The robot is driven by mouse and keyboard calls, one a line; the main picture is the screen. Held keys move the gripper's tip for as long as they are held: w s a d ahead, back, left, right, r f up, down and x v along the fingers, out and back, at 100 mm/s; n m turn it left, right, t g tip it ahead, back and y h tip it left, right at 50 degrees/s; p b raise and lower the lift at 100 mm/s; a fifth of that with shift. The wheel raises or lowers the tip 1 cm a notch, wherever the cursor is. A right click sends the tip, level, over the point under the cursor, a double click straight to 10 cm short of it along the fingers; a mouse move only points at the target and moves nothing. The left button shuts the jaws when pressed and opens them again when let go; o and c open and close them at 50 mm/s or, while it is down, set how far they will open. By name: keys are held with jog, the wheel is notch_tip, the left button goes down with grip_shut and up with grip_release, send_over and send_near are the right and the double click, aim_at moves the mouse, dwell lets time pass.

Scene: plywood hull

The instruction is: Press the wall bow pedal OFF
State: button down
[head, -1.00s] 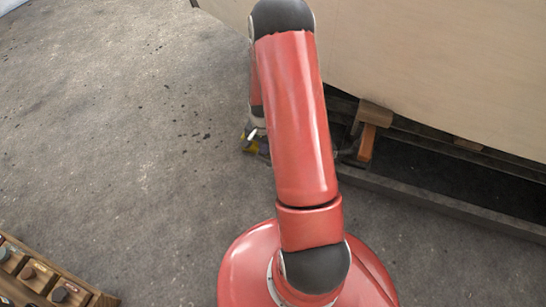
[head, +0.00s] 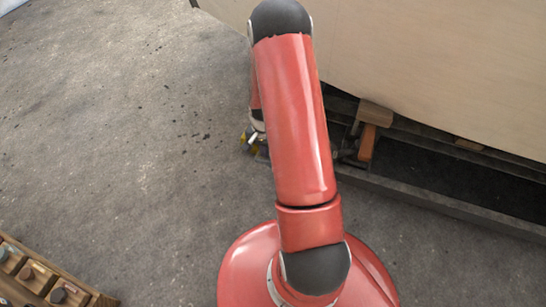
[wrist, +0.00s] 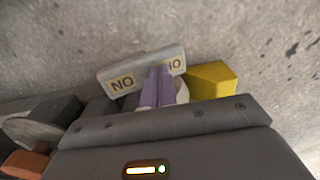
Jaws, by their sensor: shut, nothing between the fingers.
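In the wrist view, a grey plate (wrist: 115,75) with black lettering on tan labels lies tilted on the floor side; the lettering reads "NO", which would be "ON" upside down. A yellow block (wrist: 211,80) sits right beside it. These look like parts of the pedal. My gripper (wrist: 160,70) has purple fingers, shut together and empty, in front of the plate and covering part of its lettering. I cannot tell whether the fingertips touch it. In the head view, my arm hides most of the pedal; a yellow bit (head: 246,139) shows left of the arm, by the hull's base.
The pale plywood hull (head: 430,65) fills the upper right, above a dark trough (head: 440,180). A wooden block with an orange piece (head: 367,140) stands near the pedal. A wooden rack (head: 50,280) is at lower left. The concrete floor on the left is clear.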

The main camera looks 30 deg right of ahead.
notch_tip(320, 180, up, 7)
jog(key=p, duration=0.4)
jog(key=shift+p, duration=0.35)
jog(key=shift+r, duration=0.1)
dwell(0.3)
jog(key=s+a+r+n+t+p, duration=0.1)
jog(key=s+a+r+n+p, duration=0.15)
jog(key=r, duration=1.05)
jog(key=s+a+r+n+t+p, duration=0.15)
jog(key=a+r, duration=0.25)
jog(key=r, duration=0.9)
jog(key=s+a+r+n+t+p, duration=0.1)
jog(key=s+a+r+n+p, duration=0.1)
jog(key=s+r, duration=0.6)
jog(key=s+a+r+n+t+p, duration=0.2)
jog(key=s+a+r+n, duration=0.2)
jog(key=s+r, duration=0.4)
jog(key=shift+a+r+p, duration=0.4)
jog(key=shift+a+r, duration=0.25)
jog(key=shift+r, duration=0.3)
